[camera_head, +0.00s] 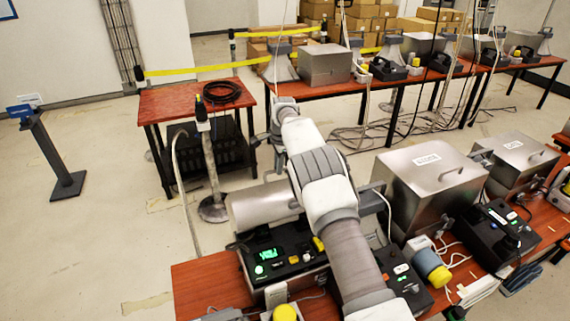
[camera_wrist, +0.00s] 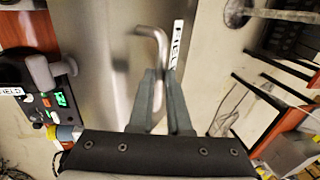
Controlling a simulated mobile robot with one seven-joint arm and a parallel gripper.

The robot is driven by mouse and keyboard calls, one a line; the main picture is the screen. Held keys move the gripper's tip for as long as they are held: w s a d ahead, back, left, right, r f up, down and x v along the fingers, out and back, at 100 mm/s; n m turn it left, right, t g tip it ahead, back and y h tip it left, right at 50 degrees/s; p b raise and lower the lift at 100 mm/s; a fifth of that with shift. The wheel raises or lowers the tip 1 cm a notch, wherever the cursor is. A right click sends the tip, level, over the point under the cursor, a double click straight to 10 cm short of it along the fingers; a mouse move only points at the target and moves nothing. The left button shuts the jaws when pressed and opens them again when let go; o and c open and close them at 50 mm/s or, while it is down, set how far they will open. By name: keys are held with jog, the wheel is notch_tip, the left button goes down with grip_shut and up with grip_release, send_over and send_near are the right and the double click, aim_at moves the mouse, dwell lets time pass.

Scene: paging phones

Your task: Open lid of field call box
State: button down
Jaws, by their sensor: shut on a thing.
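The field call box shows in the wrist view as a broad grey metal lid (camera_wrist: 98,70) with a white label reading FIELD (camera_wrist: 176,46). A bent metal handle (camera_wrist: 150,34) stands out from the lid beside the label. My gripper (camera_wrist: 158,74) is shut on this handle, its two dark fingers on either side of it. In the head view a silvery metal part (camera_head: 262,205) of the box shows left of my arm, behind a black phone unit (camera_head: 275,262) with a green display. My arm covers much of the box there. The lid's angle is hard to tell.
Two other metal boxes (camera_head: 432,188) (camera_head: 515,160) with handles stand at right, near another black phone (camera_head: 495,235). A table (camera_head: 185,100) with a coiled black cable stands at back left. A post (camera_head: 212,205) stands left of the box.

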jog(key=shift+w+a+f, duration=0.1)
jog(key=shift+w+f, duration=0.05)
jog(key=shift+f, duration=0.2)
jog(key=c, duration=0.9)
grip_release()
jog(key=shift+w, duration=0.2)
jog(key=shift+o, duration=0.2)
jog(key=shift+r, duration=0.15)
jog(key=shift+r, duration=0.1)
jog(key=b+v, duration=0.1)
jog(key=v, duration=1.6)
jog(key=shift+r, duration=0.15)
